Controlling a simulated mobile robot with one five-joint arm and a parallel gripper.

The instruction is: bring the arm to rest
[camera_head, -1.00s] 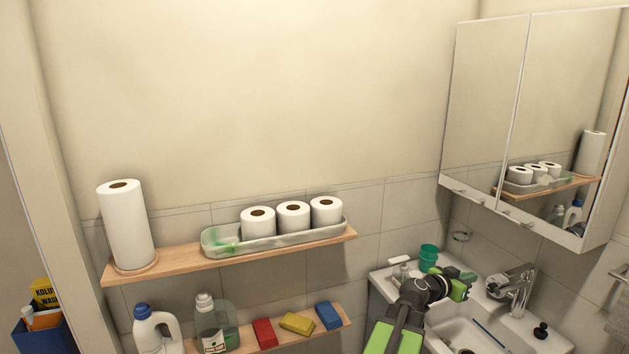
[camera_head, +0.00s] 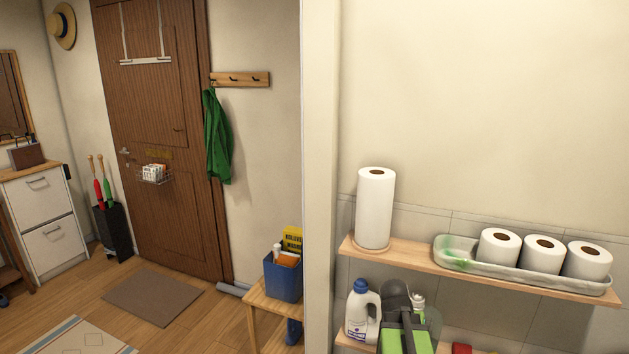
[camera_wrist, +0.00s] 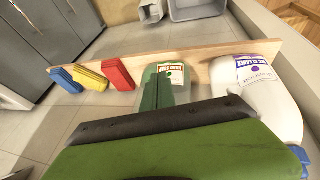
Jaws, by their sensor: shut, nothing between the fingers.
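My arm shows at the bottom of the head view, a green and dark grey link (camera_head: 405,336) in front of the lower shelf. It covers much of the green-tinted soap bottle there. My gripper (camera_wrist: 185,135) fills the bottom of the wrist view as a large green and black shape. It is shut and empty. Its fingertips are hard to make out against the soap bottle (camera_wrist: 170,72) behind it. I cannot tell whether it touches the bottle.
The white jug with a blue cap (camera_head: 360,315) stands beside my arm. The upper shelf (camera_head: 415,264) holds a paper towel roll (camera_head: 375,208) and a tray (camera_head: 505,275) of toilet rolls. Red, yellow and blue sponges (camera_wrist: 90,78) line the lower shelf. Open floor (camera_head: 195,325) lies left.

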